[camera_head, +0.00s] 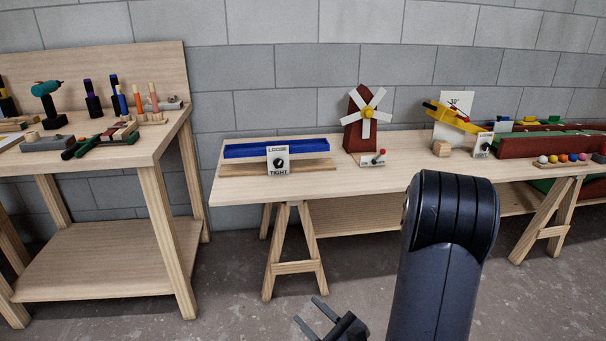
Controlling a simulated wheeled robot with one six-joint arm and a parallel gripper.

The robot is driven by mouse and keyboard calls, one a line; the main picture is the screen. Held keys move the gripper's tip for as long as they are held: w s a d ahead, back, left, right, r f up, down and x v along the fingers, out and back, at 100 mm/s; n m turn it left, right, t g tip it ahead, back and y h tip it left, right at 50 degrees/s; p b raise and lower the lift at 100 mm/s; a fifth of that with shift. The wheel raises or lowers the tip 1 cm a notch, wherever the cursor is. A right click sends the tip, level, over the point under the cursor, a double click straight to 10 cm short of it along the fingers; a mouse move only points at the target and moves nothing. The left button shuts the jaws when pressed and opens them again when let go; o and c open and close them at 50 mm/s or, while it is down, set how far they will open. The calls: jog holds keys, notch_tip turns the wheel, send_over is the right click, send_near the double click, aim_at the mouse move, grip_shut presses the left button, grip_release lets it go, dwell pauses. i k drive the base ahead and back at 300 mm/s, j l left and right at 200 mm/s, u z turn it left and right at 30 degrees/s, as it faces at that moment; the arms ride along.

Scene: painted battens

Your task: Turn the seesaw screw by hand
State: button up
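The seesaw is a long blue beam (240,151) over a wooden base board (240,170) at the left end of the trestle table. In front of its middle stands a white plate marked LOOSE at the top and TIGHT at the bottom, with a dark round screw knob (279,163) between the words. The knob's exact setting is too small to tell. My gripper (311,311) is at the bottom of the picture, low in front of the table and well apart from the seesaw. Its two dark fingers are spread with nothing between them.
A workbench (110,160) with tools stands at left. Bare floor (235,270) lies between.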

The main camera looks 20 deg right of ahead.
aim_at(278, 163)
jog(key=i+j+z, duration=0.15)
jog(key=i+z, duration=0.3)
jog(key=i+j+z, duration=0.6)
jog(key=i+j, duration=0.8)
